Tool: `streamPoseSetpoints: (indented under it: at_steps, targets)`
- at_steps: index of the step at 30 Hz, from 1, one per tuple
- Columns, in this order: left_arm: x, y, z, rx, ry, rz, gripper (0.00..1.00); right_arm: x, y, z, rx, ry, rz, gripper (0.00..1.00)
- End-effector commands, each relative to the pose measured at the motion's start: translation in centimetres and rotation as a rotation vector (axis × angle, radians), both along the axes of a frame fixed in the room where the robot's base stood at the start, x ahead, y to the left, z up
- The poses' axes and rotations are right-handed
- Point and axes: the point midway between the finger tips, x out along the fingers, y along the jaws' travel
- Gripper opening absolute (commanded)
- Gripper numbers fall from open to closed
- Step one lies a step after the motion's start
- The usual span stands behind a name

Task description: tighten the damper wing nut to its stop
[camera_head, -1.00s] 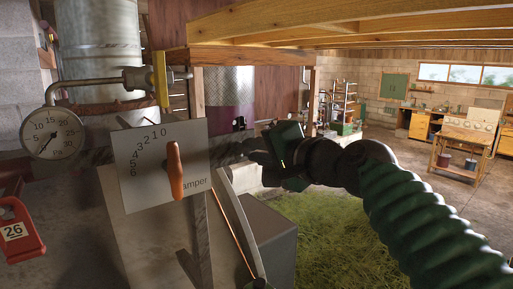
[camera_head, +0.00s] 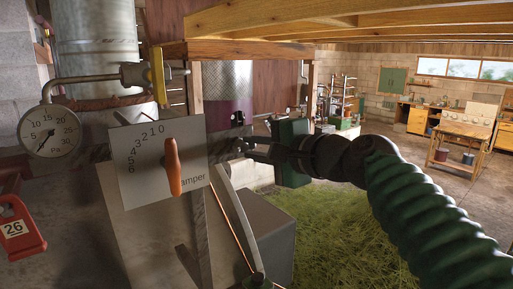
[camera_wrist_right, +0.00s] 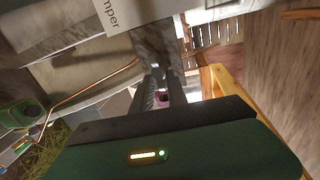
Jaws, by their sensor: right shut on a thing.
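The damper plate (camera_head: 150,190) is pale, with a scale from 0 to 6 and an orange handle (camera_head: 173,168) hanging nearly straight down. My right gripper (camera_head: 243,147) is just right of the plate, at the dark metal strip (camera_head: 220,152) behind it. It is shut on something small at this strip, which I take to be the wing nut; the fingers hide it. In the wrist view the dark fingers (camera_wrist_right: 155,97) are close together, pointing at the strip's end, with a small pinkish spot (camera_wrist_right: 163,97) beside them. My left gripper does not show.
A pressure gauge (camera_head: 49,131) on a bent pipe and a yellow lever (camera_head: 158,78) are at the left. A thin copper pipe (camera_head: 233,232) runs below my gripper. A grey box (camera_head: 270,235) and grass (camera_head: 325,225) lie below.

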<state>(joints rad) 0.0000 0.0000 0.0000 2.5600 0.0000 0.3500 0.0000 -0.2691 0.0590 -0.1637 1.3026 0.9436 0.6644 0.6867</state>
Motion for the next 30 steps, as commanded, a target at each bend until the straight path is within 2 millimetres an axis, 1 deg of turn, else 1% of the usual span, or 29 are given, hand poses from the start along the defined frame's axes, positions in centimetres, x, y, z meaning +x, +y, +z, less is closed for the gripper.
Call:
streamPoseSetpoints:
  at_steps: [3,4,9,17,20,23,26,30]
  targets:
    - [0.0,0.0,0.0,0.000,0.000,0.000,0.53,0.1,0.0,-0.2,-0.001,0.003,0.000,0.00]
    - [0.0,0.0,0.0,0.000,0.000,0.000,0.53,0.1,0.0,-0.2,-0.001,0.003,0.000,0.20]
    - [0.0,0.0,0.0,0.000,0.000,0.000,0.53,0.0,0.0,-0.1,-0.001,0.002,0.000,0.40]
    - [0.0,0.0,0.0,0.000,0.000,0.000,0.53,-0.1,0.0,0.0,-0.001,-0.001,0.000,0.40]
    - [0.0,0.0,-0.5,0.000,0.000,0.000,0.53,-0.6,-0.4,0.0,-0.001,-0.003,-0.001,0.40]
    - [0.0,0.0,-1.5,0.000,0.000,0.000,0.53,-1.9,-1.4,0.1,0.000,-0.005,-0.002,0.40]
    - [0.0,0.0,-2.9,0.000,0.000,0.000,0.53,-4.0,-3.0,0.4,0.000,-0.006,-0.004,0.40]
    - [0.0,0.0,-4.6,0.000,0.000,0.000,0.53,-7.3,-5.5,1.2,-0.001,-0.004,-0.003,0.40]
